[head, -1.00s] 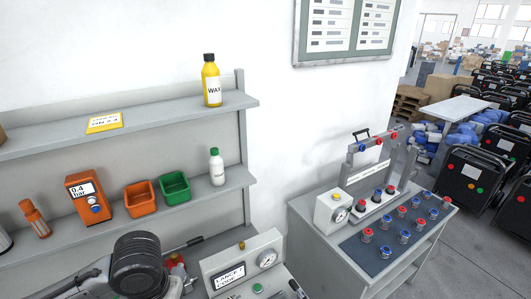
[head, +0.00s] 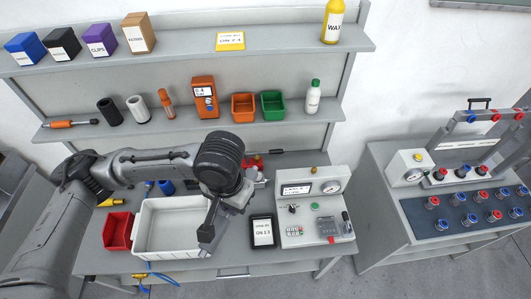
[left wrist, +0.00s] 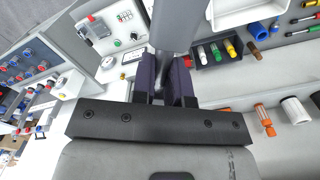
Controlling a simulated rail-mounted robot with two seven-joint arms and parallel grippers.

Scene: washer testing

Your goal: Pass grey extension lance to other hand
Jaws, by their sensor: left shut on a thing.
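In the left wrist view the grey extension lance (left wrist: 173,28) is a thick grey tube running up out of the top edge. My left gripper (left wrist: 163,84) is shut on it, with a dark purplish finger on each side. In the head view my left gripper (head: 209,232) is over the right part of the white tray, below the round dark wrist. I cannot clearly make out the lance in the head view, where the wrist and gripper cover it. My right gripper is in neither view.
The white tray (head: 153,243) lies on the bench between a red bin (head: 118,231) and a dark tablet (head: 263,232). The test panel (head: 312,182) stands to the right. Shelves (head: 180,57) rise behind. A separate cart (head: 405,224) stands further right, across a gap.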

